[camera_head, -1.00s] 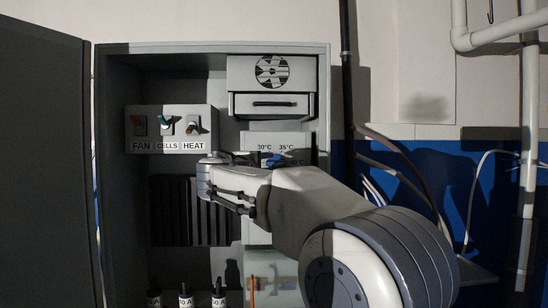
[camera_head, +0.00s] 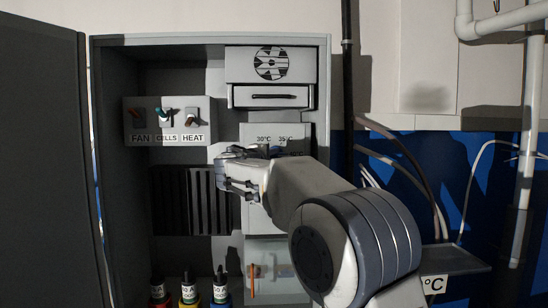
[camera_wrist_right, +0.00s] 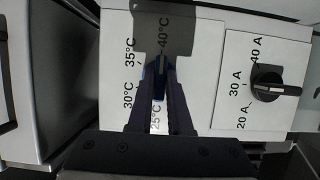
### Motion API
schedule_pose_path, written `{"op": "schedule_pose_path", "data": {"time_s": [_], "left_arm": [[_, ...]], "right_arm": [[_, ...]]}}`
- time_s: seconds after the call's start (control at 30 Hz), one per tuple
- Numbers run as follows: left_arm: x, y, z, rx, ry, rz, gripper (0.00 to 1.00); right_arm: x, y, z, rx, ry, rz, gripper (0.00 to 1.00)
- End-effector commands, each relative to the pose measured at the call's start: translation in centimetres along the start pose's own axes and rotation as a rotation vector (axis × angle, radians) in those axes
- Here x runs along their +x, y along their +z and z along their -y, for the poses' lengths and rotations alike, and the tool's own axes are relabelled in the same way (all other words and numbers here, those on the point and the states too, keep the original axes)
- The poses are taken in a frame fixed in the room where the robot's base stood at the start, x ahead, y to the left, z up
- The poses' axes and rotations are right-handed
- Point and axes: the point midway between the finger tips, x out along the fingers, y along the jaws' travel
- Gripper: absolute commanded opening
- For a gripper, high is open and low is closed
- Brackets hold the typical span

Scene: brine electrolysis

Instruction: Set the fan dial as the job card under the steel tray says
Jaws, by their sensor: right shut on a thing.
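The fan dial (camera_wrist_right: 158,68) is a blue knob on a white panel (camera_wrist_right: 205,75) marked 25°C, 30°C, 35°C and 40°C. My right gripper (camera_wrist_right: 158,88) is shut on the dial. The fingers cover much of it, and I cannot read its setting surely. In the head view, my right gripper (camera_head: 268,152) reaches the panel just below the 30°C and 35°C marks. A grey steel tray (camera_head: 462,261) shows at lower right. My left gripper is out of view.
An open cabinet (camera_head: 212,41) surrounds the panel, its dark door at left. Inside are FAN, CELLS and HEAT switches (camera_head: 167,120), a drawer (camera_head: 271,97) and several bottles along the bottom. A black ampere knob (camera_wrist_right: 268,87) sits beside the dial.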

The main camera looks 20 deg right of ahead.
Motion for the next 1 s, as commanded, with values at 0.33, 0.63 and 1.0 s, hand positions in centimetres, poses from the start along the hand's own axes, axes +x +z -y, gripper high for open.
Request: {"op": "schedule_pose_path", "data": {"time_s": [0.33, 0.63, 1.0], "left_arm": [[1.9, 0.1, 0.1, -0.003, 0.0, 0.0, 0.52], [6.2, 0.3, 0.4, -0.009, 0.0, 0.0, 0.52], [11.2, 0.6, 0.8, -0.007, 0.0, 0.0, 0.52]], "right_arm": [[0.0, 0.0, 0.6, -0.075, 0.032, 0.0, 0.0], [0.0, 0.0, 1.1, -0.291, 0.122, 0.0, 0.0], [0.0, 0.1, 1.2, -0.619, 0.256, 0.001, 0.0]]}}
